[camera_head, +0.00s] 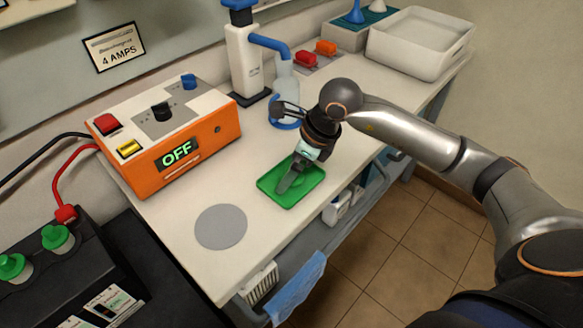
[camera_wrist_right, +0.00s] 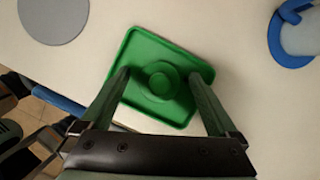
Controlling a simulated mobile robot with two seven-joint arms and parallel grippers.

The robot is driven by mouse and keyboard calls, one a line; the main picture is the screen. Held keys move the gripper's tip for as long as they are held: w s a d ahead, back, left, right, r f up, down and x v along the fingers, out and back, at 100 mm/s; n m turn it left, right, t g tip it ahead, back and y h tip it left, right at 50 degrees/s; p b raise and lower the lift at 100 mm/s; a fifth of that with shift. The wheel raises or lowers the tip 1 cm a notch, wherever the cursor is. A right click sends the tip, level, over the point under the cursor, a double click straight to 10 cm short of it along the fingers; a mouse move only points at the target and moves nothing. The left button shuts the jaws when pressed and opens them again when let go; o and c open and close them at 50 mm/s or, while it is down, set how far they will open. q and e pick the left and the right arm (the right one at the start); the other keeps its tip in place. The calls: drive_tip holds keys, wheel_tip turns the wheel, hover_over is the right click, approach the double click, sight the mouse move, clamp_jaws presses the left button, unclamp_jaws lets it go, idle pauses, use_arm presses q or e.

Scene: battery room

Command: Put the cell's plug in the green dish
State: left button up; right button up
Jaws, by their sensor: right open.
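The green dish (camera_head: 308,188) lies on the white bench top, and it also shows in the wrist view (camera_wrist_right: 130,58). A round green plug (camera_wrist_right: 160,80) appears to sit inside the dish, seen from above in the wrist view; in the head view my gripper hides it. My right gripper (camera_head: 289,182) points down over the dish. Its fingers stand apart on either side of the plug in the wrist view (camera_wrist_right: 160,76), not touching it. The black battery (camera_head: 95,275) at lower left shows green plugs (camera_head: 57,237) on its top. My left gripper is out of view.
An orange charger (camera_head: 200,150) reading OFF stands left of the dish. A grey disc (camera_head: 221,227) lies in front of it. A blue-based bottle (camera_head: 285,95) and pump stand behind my gripper. A white tub (camera_head: 420,45) stands at the back right.

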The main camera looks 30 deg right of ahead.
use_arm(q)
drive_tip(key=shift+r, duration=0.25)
use_arm(e)
drive_tip(key=shift+r, duration=0.2)
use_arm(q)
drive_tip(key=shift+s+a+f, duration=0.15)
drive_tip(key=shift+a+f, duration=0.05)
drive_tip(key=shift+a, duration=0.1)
use_arm(e)
drive_tip(key=v, duration=1.2)
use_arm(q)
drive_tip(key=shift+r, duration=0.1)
use_arm(e)
drive_tip(key=shift+f, duration=0.1)
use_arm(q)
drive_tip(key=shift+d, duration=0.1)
